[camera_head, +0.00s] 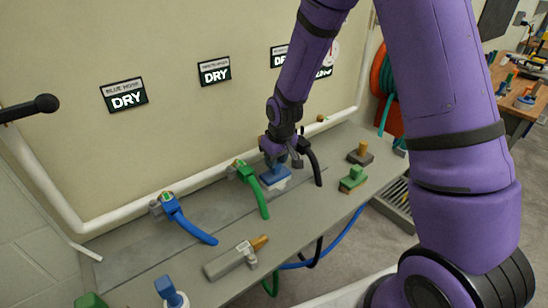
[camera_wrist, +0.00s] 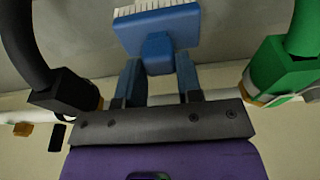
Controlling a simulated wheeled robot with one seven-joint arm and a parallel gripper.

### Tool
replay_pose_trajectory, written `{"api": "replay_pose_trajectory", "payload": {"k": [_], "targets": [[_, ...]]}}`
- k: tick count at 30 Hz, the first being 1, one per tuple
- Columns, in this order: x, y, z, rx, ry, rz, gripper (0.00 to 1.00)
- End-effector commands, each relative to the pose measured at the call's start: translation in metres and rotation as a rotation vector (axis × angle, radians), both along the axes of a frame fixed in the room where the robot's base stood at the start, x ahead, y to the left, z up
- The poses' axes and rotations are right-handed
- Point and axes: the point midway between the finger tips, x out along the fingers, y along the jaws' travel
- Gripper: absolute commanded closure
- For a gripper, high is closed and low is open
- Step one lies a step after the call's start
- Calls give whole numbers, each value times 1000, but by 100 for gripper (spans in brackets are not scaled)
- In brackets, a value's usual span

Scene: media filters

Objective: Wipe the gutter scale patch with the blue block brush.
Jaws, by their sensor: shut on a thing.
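The blue block brush (camera_head: 274,173) is below my gripper (camera_head: 283,160) in the head view, low over the back strip of the grey bench between the green and black hoses. Its pale bristles face the bench; I cannot tell whether they touch it. In the wrist view, the brush (camera_wrist: 157,27) shows its blue block, white bristles at the top edge, and a square blue handle between the fingers of my gripper (camera_wrist: 158,68). My gripper is shut on that handle. I cannot make out the scale patch in either view; the brush and arm cover part of the gutter strip (camera_head: 135,232).
A green hose (camera_head: 256,190) hangs close left of the brush and a black hose (camera_head: 315,165) close right. A blue hose (camera_head: 190,225) is farther left. A green brush (camera_head: 353,178) and a brown block (camera_head: 360,156) stand right. A grey nozzle tool (camera_head: 232,260) lies in front.

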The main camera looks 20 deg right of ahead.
Motion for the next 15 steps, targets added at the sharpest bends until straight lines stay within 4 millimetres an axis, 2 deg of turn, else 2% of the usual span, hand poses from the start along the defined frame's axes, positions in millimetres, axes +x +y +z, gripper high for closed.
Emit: {"api": "replay_pose_trajectory", "payload": {"k": [6, 15], "targets": [[-11, -3, -1, -1, 7, -1, 100], [1, 0, 1, 0, 4, 0, 100]]}}
